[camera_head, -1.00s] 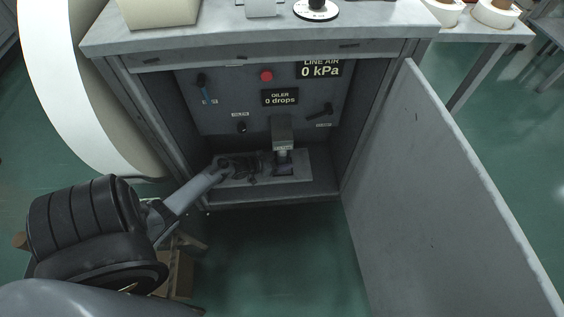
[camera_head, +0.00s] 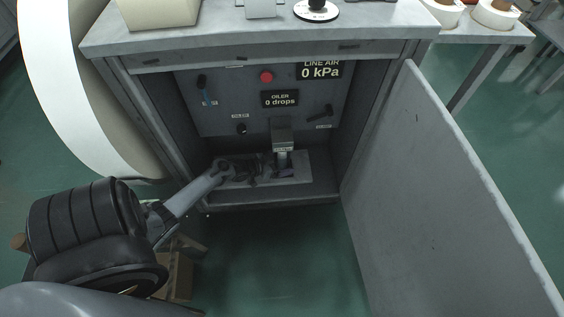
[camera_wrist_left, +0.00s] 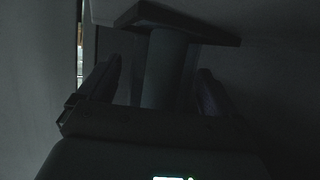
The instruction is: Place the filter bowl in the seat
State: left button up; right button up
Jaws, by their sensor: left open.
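The filter housing (camera_head: 282,137) is a grey block on the back panel of the cabinet. A pale cylinder, which looks like the filter bowl (camera_head: 283,158), stands upright directly under it. My left gripper (camera_head: 276,172) reaches in from the left at the bowl's height, its fingers dark and hard to make out. In the left wrist view the bowl (camera_wrist_left: 163,72) is a grey cylinder between the two open fingers, its top against the housing (camera_wrist_left: 175,20). Gaps show on both sides of it. Whether it is fully seated cannot be told. My right gripper is not in view.
The cabinet floor has a lighter plate (camera_head: 303,166) under the housing. The panel carries a red button (camera_head: 266,76), levers and displays reading 0 kPa and 0 drops. The open door (camera_head: 430,170) bounds the right side. Green floor is free in front.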

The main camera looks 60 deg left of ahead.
pick_arm(q)
jog(key=shift+r, duration=0.35)
jog(key=shift+s+r+p, duration=0.15)
jog(key=shift+s+p, duration=0.1)
jog(key=shift+p, duration=0.3)
jog(key=p+v, duration=0.4)
jog(key=v, duration=0.1)
jog(key=shift+s, duration=0.2)
jog(key=shift+s+r+p, duration=0.2)
jog(key=shift+s+p, duration=0.4)
jog(key=shift+s, duration=0.1)
jog(key=shift+a, duration=0.1)
